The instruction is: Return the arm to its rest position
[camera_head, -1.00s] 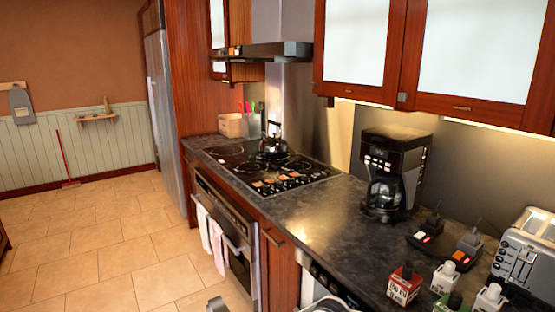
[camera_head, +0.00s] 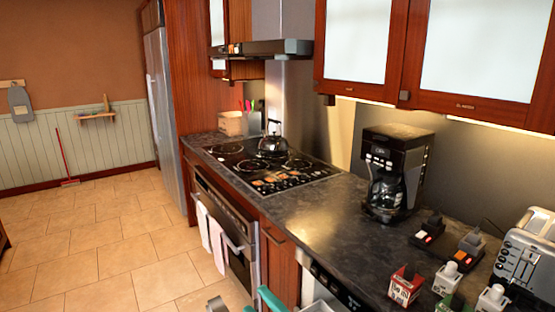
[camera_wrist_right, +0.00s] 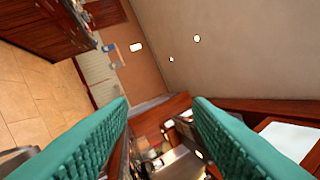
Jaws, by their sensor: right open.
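My right gripper (camera_head: 264,300) shows at the bottom edge of the head view as teal finger tips, in front of the lower cabinets. In the right wrist view the two teal ribbed fingers of my right gripper (camera_wrist_right: 161,102) stand wide apart with nothing between them. The wrist view is tilted, and past the fingers it shows the ceiling, floor and cabinets. Most of the right arm is out of the head view. My left gripper does not show.
Towels (camera_head: 217,245) hang from the oven (camera_head: 232,222). The tiled floor (camera_head: 110,240) at left is open.

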